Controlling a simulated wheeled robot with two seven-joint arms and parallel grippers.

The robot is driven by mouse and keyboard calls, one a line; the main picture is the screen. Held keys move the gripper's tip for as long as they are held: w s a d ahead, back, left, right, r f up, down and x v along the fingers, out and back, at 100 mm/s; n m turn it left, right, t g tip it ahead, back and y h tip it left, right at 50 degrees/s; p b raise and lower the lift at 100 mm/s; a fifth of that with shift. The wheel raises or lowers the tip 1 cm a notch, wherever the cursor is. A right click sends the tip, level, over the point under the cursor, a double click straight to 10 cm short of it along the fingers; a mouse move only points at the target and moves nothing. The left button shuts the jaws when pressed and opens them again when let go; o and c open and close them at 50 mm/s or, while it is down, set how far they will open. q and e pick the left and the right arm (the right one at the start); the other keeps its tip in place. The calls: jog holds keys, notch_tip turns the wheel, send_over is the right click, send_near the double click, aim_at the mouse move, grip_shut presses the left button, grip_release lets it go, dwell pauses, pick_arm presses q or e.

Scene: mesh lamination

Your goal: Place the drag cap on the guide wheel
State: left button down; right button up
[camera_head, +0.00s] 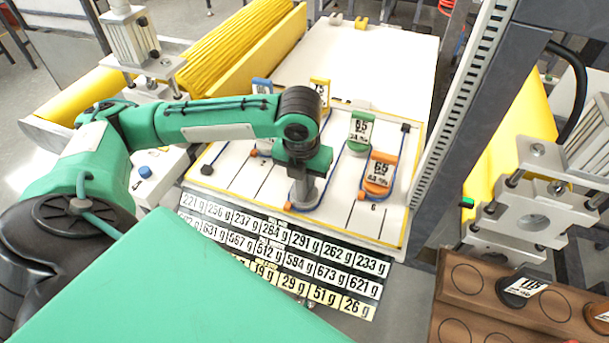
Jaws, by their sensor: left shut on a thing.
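My left gripper (303,193) points down over the white board (330,215), between the coloured tags. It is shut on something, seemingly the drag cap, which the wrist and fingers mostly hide. I cannot make out the guide wheel under it, or whether the held thing touches the board. A green tag (360,130) and an orange tag (381,172), both with printed labels, are on the board to the right of the gripper. A yellow tag (320,90) and a blue tag (262,86) are behind the arm. My right gripper is not in view.
A chart of gram labels (290,243) lies in front of the board. A grey upright post (465,100) stands right of the board. A yellow roller (238,60) lies behind the arm.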

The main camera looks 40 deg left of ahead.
pick_arm(q)
jog(key=shift+f, duration=0.1)
jog(key=c, duration=1.3)
grip_release()
jog(key=r, duration=0.4)
jog(key=s+r+b, duration=0.1)
jog(key=r, duration=0.3)
jog(key=r+b, duration=0.1)
jog(key=r, duration=0.3)
jog(key=shift+s+d+r, duration=0.1)
jog(key=shift+s+d, duration=0.1)
